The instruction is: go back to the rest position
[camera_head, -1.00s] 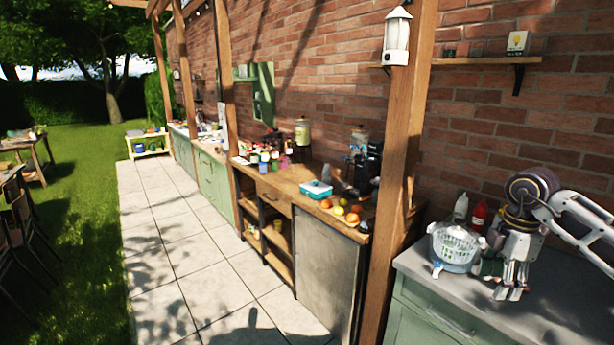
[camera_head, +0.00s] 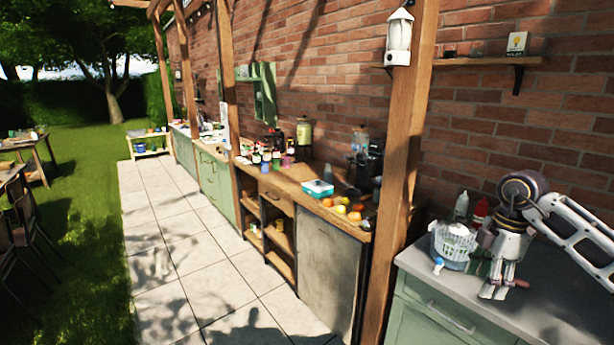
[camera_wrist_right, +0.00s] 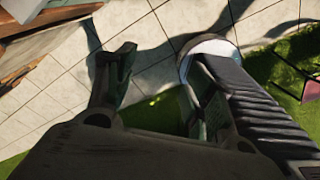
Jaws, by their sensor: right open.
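My right gripper (camera_head: 494,292) hangs over the front part of the grey counter (camera_head: 560,297) at the right of the head view, with its fingers pointing down. In the right wrist view its two fingers (camera_wrist_right: 155,95) stand apart with nothing between them; paving and grass show beyond. A white basket (camera_head: 455,243) stands on the counter just left of the gripper, apart from it as far as I can tell. My left gripper is not in the head view.
A white bottle (camera_head: 461,206) and a red bottle (camera_head: 480,211) stand behind the basket. A wooden post (camera_head: 402,140) rises left of the counter. The paved path (camera_head: 180,250) is clear.

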